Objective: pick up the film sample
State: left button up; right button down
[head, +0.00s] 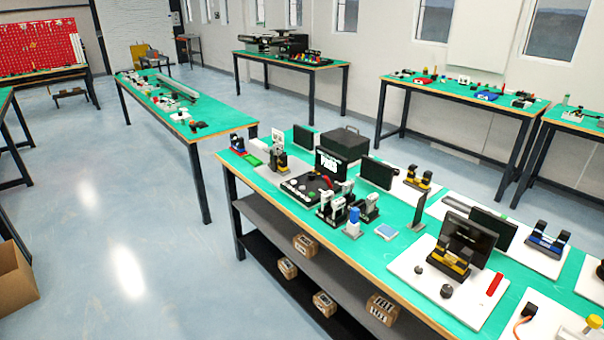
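I cannot identify the film sample with certainty. A small flat pale-blue and white square (387,231) lies on the green top of the near workbench (385,265), in front of a blue-capped upright item (354,222). It is too small to tell whether it is the film sample. Neither of my grippers is in view.
The near workbench holds several devices, dark screens (468,236) and white boards (436,292). Its lower shelf carries small brown boxes (383,308). Other green-topped benches (185,108) stand behind. A cardboard box (14,281) sits at the left. The blue floor (125,235) between is clear.

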aim_at(278, 146)
jog(key=i+j+z, duration=0.3)
jog(key=i+j, duration=0.35)
jog(key=i, duration=0.3)
jog(key=i+j+z, duration=0.35)
jog(key=i+j, duration=0.45)
jog(key=i, duration=0.05)
